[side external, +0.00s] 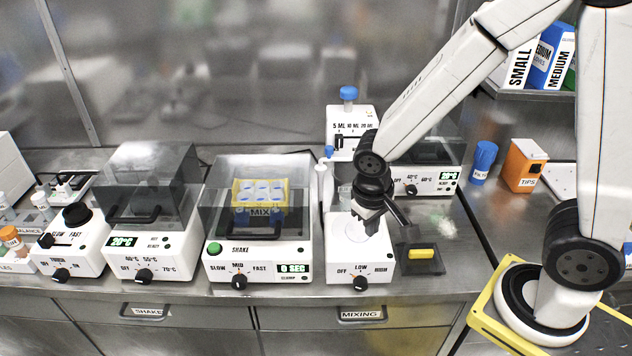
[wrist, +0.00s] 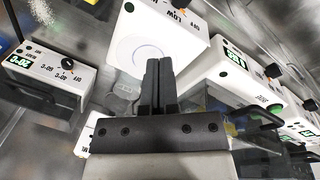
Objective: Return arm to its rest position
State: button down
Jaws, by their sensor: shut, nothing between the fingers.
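My gripper (side external: 371,226) hangs over the white mixing device (side external: 352,262) with the OFF, LOW and HIGH dial in the side view. In the wrist view the two dark fingers of my gripper (wrist: 159,62) lie side by side, shut, with nothing between them. The white top of the mixing device (wrist: 146,45) with its round plate shows just beyond the fingertips. I cannot tell the exact height of the fingertips above it.
The shaker (side external: 257,220) holds a yellow rack (side external: 239,190) with blue-capped tubes under a clear lid. A dark tray with a yellow piece (side external: 422,253) lies right of the mixing device. A blue-capped dispenser (side external: 349,120) stands behind. A blue bottle (side external: 483,162) and orange tips box (side external: 523,165) stand right.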

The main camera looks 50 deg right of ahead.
jog(key=shift+s+d+r+n+t+y, duration=0.45)
jog(key=shift+d+r+t, duration=0.15)
jog(key=shift+d+r, duration=0.1)
jog(key=shift+s+d+r+n+t+y, duration=0.35)
jog(key=shift+d+r+t+y, duration=0.1)
jog(key=shift+d+r+t, duration=0.2)
